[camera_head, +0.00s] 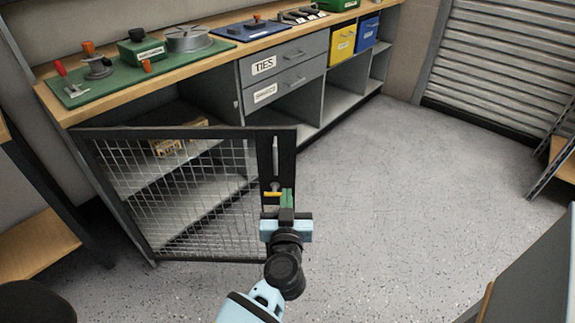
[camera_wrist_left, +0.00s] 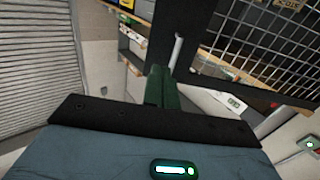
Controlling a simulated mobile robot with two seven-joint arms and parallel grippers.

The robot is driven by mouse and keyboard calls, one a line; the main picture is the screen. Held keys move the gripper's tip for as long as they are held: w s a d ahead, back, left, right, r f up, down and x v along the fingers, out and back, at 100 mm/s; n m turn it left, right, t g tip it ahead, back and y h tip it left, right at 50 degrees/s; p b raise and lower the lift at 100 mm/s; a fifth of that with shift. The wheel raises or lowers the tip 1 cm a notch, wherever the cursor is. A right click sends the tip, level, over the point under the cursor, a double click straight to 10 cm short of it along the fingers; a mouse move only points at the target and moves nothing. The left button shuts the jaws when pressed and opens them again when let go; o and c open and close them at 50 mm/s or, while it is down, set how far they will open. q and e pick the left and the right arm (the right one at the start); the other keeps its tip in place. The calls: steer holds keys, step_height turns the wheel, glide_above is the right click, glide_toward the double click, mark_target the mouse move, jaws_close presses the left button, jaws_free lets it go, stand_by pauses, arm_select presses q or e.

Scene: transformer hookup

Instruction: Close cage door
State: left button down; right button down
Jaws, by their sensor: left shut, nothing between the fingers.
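The cage door (camera_head: 185,195) is a dark frame with wire mesh, standing swung out in front of the lower shelves of the workbench. A vertical grey handle (camera_head: 275,157) is on its right-hand panel, with a yellow piece (camera_head: 272,194) below it. My left gripper (camera_head: 287,192) is shut and empty, at the lower part of that panel. In the left wrist view its green fingers (camera_wrist_left: 161,88) are together, near the door's dark panel (camera_wrist_left: 205,45) and the pale handle bar (camera_wrist_left: 176,50). I cannot tell whether the fingers touch the door. My right gripper is not in view.
The workbench (camera_head: 210,62) carries a green board (camera_head: 125,80) with tools and a blue mat (camera_head: 250,30). Drawers (camera_head: 285,70) and yellow (camera_head: 341,43) and blue (camera_head: 367,34) bins are below. Grey floor (camera_head: 385,200) is clear to the right. A slatted shutter (camera_head: 500,55) stands behind.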

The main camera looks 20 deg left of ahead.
mark_target(287, 157)
arm_select(q)
steer(key=b+x, duration=0.4)
steer(key=x, duration=0.7)
steer(key=shift+f, duration=0.2)
steer(key=shift+w+a+r+b, duration=0.1)
steer(key=shift+w+a+b, duration=0.2)
steer(key=shift+w, duration=0.25)
steer(key=shift+r, duration=0.1)
